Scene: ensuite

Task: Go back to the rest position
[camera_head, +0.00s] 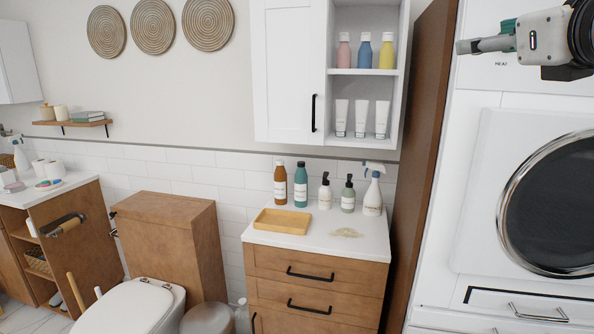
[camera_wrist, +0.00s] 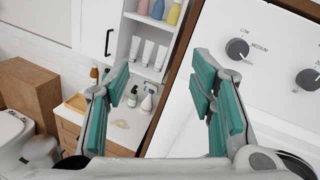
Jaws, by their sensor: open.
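My gripper (camera_head: 487,46) is at the top right of the head view, raised in front of the white dryer and pointing left. In the wrist view my gripper (camera_wrist: 160,98) shows its two teal-padded fingers spread wide apart with nothing between them. Beyond the fingers, the wrist view shows the counter with bottles and the open shelf. The gripper touches nothing that I can see.
A white dryer (camera_head: 480,135) with a round door fills the right side. A white-topped wooden cabinet (camera_head: 318,262) holds a yellow tray (camera_head: 281,222) and several bottles, with a beige smear (camera_head: 345,233). A wall cabinet (camera_head: 287,75) hangs above. A toilet (camera_head: 135,305) stands left.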

